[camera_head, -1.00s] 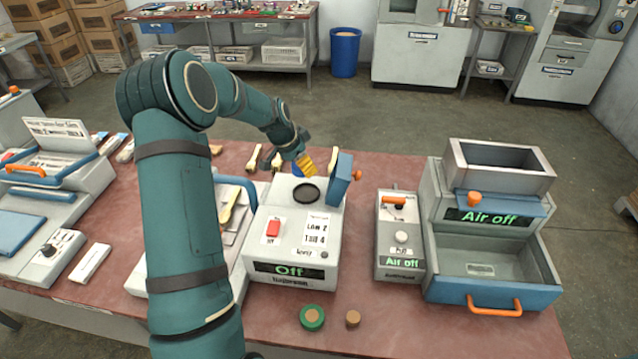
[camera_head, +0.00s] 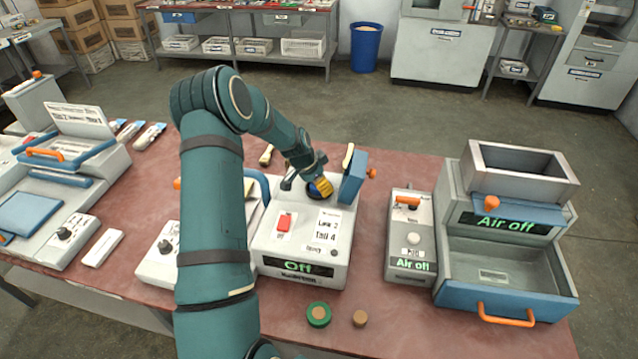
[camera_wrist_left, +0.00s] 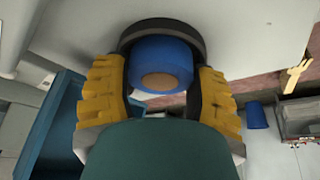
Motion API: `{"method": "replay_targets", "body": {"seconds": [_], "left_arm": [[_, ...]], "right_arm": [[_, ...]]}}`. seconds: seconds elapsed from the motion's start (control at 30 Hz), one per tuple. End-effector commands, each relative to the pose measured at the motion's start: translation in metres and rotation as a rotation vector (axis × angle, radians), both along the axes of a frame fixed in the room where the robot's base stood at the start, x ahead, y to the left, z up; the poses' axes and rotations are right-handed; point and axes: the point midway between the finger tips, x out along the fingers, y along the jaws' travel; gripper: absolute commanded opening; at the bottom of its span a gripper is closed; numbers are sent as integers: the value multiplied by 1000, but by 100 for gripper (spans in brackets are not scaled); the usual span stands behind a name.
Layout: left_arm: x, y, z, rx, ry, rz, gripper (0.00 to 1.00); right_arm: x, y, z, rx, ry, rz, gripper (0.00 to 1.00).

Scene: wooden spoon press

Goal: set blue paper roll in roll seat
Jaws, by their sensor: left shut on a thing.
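The blue paper roll (camera_wrist_left: 158,62), with a brown core, is between the yellow fingers of my left gripper (camera_wrist_left: 158,90) in the left wrist view. The gripper is shut on it. The dark round roll seat (camera_wrist_left: 160,28) curves around the far side of the roll. In the head view my left gripper (camera_head: 317,188) is low at the top of the white machine (camera_head: 307,220), and only a sliver of the blue roll (camera_head: 313,191) shows. The gripper mostly hides the seat there. I cannot tell whether the roll rests fully in it. My right gripper is not in view.
A blue upright block (camera_head: 353,178) stands on the machine just right of my gripper. A green-rimmed roll (camera_head: 318,314) and a small brown disc (camera_head: 360,318) lie in front. A grey control box (camera_head: 410,235) and a hopper unit (camera_head: 505,255) stand to the right.

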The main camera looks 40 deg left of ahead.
Motion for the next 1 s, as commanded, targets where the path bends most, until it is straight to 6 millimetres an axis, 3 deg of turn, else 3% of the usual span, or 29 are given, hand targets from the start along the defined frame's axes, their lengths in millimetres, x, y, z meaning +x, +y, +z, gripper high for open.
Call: {"method": "replay_targets", "body": {"seconds": [0.33, 0.37, 0.4, 0.43, 0.8, 1.0], "left_arm": [[0, 0, -3, 2, -2, 0, 27], [0, 0, -2, 1, -1, -1, 72], [0, 0, -2, 1, -1, -1, 86], [0, 0, -2, 1, -1, -1, 89], [0, 0, 1, 2, -2, 0, 89], [-9, 4, 27, 5, -5, 1, 89]], "right_arm": [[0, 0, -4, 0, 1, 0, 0], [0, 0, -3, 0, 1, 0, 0], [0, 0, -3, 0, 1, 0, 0], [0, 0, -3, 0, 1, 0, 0], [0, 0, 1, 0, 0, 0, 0], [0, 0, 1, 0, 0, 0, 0]]}}
